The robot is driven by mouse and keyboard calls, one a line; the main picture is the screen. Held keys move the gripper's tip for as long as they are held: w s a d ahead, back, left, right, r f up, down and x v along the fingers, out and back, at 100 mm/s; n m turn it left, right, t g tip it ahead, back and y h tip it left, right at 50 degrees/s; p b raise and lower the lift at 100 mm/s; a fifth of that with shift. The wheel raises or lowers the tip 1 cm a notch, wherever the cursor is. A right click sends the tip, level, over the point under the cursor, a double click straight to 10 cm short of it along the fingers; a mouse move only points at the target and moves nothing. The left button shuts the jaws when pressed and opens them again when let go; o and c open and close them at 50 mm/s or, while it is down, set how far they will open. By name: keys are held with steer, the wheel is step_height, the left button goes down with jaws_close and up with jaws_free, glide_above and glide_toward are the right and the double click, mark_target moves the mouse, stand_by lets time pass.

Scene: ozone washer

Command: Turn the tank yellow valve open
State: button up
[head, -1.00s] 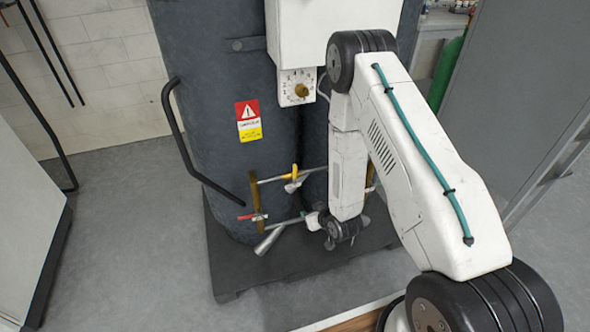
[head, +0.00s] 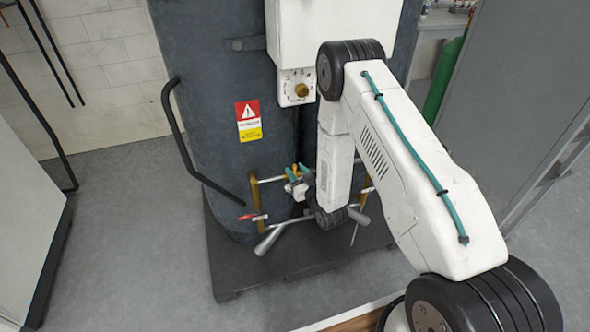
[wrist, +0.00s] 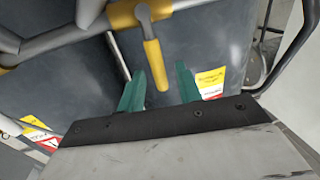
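The yellow valve (wrist: 155,65) is in the wrist view, on a grey pipe, with its handle pointing down in the picture. The handle's end appears in the gap between the two green fingertips. My gripper (wrist: 159,83) is open, with a finger on either side of the handle's end in the picture and neither clearly touching it. In the head view my gripper (head: 298,180) is at the pipes low on the front of the dark tank (head: 225,120). There the yellow valve is mostly hidden by the gripper.
A red-handled valve (head: 248,217) is on the lower pipe, left of my gripper. A curved black handle bar (head: 185,150) runs down the tank's left side. A white control box (head: 310,35) with a dial is above. Open floor (head: 120,230) lies at left.

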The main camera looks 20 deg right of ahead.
steer(key=shift+w+a, duration=0.2)
steer(key=shift+w, duration=0.6)
jaws_close()
steer(key=shift+d, duration=0.15)
